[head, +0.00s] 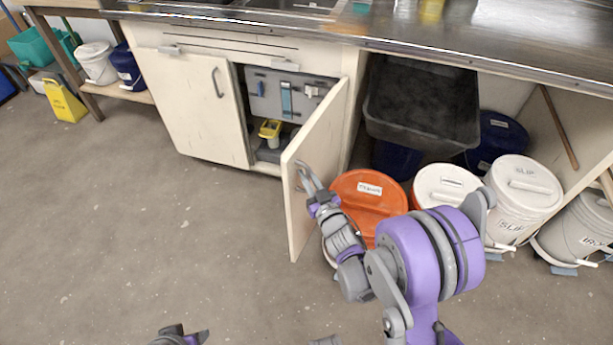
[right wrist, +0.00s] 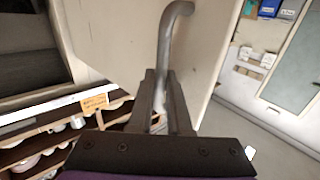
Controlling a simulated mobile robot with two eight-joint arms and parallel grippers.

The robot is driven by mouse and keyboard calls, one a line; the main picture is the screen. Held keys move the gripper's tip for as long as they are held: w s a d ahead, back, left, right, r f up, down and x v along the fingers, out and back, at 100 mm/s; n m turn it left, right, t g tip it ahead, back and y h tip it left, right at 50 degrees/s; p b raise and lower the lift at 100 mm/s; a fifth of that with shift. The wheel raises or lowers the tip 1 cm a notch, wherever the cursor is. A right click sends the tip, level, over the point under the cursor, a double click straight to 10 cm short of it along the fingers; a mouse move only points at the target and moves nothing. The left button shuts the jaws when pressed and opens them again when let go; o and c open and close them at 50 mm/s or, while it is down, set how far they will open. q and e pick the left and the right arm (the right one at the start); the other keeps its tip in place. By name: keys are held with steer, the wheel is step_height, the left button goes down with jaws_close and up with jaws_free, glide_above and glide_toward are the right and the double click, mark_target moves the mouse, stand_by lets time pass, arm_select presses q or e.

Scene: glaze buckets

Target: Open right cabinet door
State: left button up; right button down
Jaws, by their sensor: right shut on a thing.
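The right cabinet door (head: 316,153) is cream and stands swung well out from the cabinet. Its curved metal handle (right wrist: 170,40) rises between the fingers in the right wrist view. My right gripper (head: 310,188) is shut on that handle near the door's free edge. The right wrist view also shows the two fingers (right wrist: 162,105) around the handle's lower part, which they hide. The left door (head: 192,105) is closed.
Inside the open cabinet are a grey panel (head: 292,100) and a yellow item (head: 270,129). An orange-lidded bucket (head: 368,196) and white buckets (head: 523,188) stand right of the door. A dark tub (head: 422,103) is above them. The floor (head: 150,225) at left is clear.

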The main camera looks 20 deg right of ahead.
steer(key=shift+d, duration=0.15)
steer(key=c, duration=1.2)
jaws_free()
steer(key=shift+o, duration=0.2)
steer(key=s+d, duration=0.1)
steer(key=s, duration=0.9)
steer(key=shift+s+d, duration=0.2)
steer(key=shift+s, duration=0.1)
